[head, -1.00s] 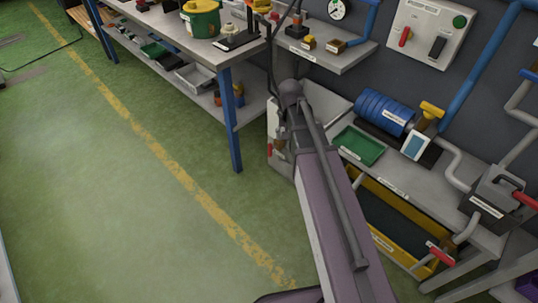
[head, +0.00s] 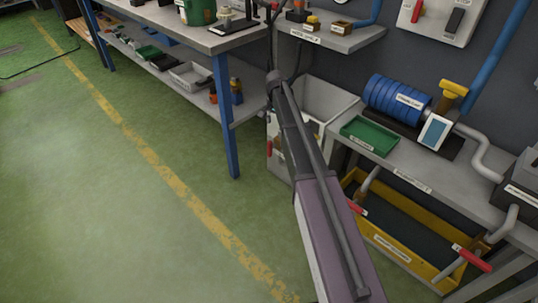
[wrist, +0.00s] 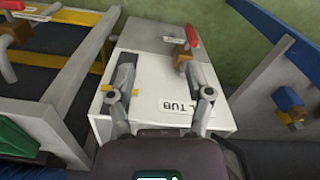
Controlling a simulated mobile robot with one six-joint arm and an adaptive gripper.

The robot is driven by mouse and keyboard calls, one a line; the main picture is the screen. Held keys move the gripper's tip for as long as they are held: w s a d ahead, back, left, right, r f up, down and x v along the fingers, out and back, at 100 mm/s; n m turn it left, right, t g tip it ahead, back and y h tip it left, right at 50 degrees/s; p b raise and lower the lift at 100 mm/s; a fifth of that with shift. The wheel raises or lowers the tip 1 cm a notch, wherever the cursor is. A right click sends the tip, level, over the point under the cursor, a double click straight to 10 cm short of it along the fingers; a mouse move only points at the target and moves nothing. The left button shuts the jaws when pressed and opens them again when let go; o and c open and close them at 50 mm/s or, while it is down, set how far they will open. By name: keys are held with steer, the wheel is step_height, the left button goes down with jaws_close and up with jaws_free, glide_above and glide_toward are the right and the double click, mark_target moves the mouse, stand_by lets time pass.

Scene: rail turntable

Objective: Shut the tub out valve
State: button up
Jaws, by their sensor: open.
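The tub (head: 318,97) is a pale box at the end of the pump bench in the head view, partly behind my arm. In the wrist view the white tub (wrist: 120,105) has a label ending in "TUB". A brass valve with a red lever (wrist: 193,36) sticks out from it, just beyond my fingers and slightly right of the middle. The red lever also shows at the tub's left side in the head view (head: 269,150). My gripper (wrist: 163,75) is open, its two fingers apart over the white face with nothing between them. In the head view the arm hides it.
A yellow trough (head: 375,250) with red-handled valves (head: 471,258) stands right of the tub under the bench. A green tray (head: 369,135) and blue pump (head: 395,98) are on the bench. A blue-legged workbench (head: 228,125) stands left. The green floor is clear.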

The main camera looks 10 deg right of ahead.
mark_target(270, 142)
steer(key=w+f+m+b, duration=0.3)
steer(key=w+f+b, duration=0.6)
steer(key=w+f, duration=0.2)
steer(key=shift+w+b, duration=0.35)
steer(key=shift+w, duration=0.35)
steer(key=shift+f, duration=0.3)
step_height(270, 142, down, 13)
steer(key=b, duration=1.3)
steer(key=shift+f+b, duration=0.2)
steer(key=shift+b, duration=0.2)
steer(key=shift+c, duration=0.2)
